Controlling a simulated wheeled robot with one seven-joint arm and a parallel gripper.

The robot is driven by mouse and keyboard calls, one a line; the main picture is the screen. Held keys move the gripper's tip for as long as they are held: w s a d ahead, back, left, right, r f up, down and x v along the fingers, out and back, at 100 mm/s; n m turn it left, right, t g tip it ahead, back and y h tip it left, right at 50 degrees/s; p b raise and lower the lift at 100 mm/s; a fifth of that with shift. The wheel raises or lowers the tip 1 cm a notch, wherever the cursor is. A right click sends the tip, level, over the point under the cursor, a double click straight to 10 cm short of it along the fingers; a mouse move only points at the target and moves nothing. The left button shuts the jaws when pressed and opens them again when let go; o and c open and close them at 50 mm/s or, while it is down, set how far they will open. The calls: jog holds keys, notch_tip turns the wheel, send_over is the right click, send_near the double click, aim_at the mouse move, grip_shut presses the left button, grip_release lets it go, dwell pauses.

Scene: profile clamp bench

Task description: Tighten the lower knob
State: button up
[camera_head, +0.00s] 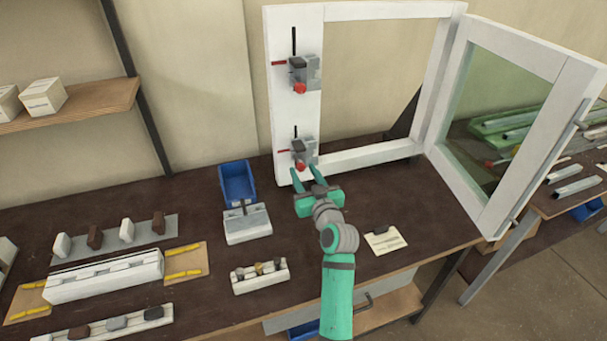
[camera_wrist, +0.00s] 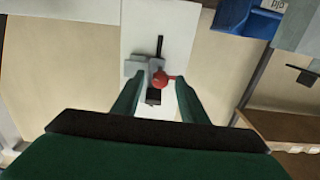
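The lower knob (camera_head: 300,165) is a small red knob on a grey clamp block (camera_head: 305,150), fixed low on the left post of the white frame (camera_head: 292,115). In the wrist view the red knob (camera_wrist: 160,80) shows between the fingers, beyond or level with their tips. My gripper (camera_head: 308,178) is green, with its fingers apart, just in front of and below the knob. In the wrist view both fingers (camera_wrist: 154,98) stand wide, with a gap on each side of the knob. A similar upper clamp with a red knob (camera_head: 299,88) sits higher on the post.
A white-framed glass sash (camera_head: 510,100) stands swung open on the right. A blue bin (camera_head: 237,182), a grey block (camera_head: 247,224), a small rack (camera_head: 260,276) and a paper card (camera_head: 385,241) lie on the dark bench. Bench space right of my arm is mostly clear.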

grip_shut()
jog(key=shift+a+m, duration=0.1)
jog(key=shift+m, duration=0.2)
jog(key=shift+w+m, duration=0.1)
jog(key=shift+m, duration=0.2)
jog(key=m, duration=0.5)
jog(key=shift+r+m, duration=0.1)
jog(key=shift+m, duration=0.3)
jog(key=m, duration=0.6)
